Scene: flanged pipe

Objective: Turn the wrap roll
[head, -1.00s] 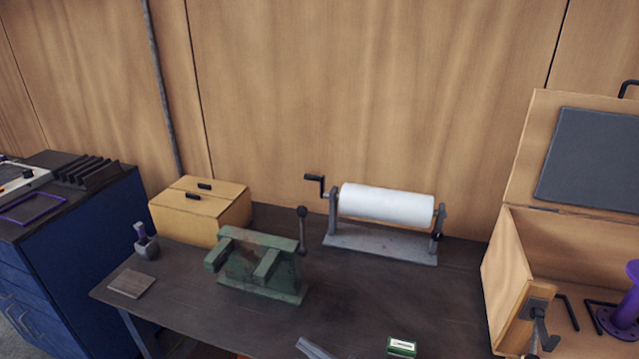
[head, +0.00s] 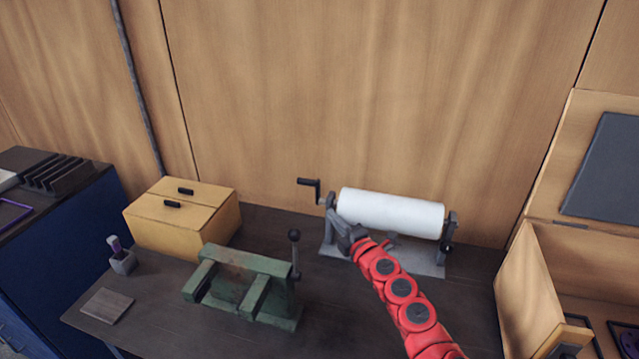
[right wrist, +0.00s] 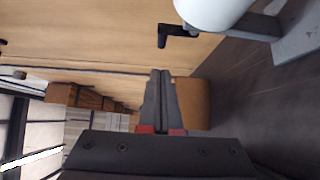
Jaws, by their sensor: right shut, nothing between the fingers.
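The white wrap roll (head: 390,211) lies level on a grey stand (head: 425,262) at the back of the bench. A black crank handle (head: 309,187) sticks out at its left end. My right gripper (head: 338,226) is shut and empty, in front of the stand's left end, a little below the crank. It covers part of the left upright. In the right wrist view the shut fingers (right wrist: 160,80) point toward the crank (right wrist: 176,34), with a gap between them, and the roll (right wrist: 212,8) shows at the top right. My left gripper is not in view.
A green vise (head: 245,280) with an upright lever stands left of my right arm. A yellow box (head: 185,218) sits at the back left. An open wooden chest (head: 535,290) stands at the right. Bare bench top lies between the vise and the stand.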

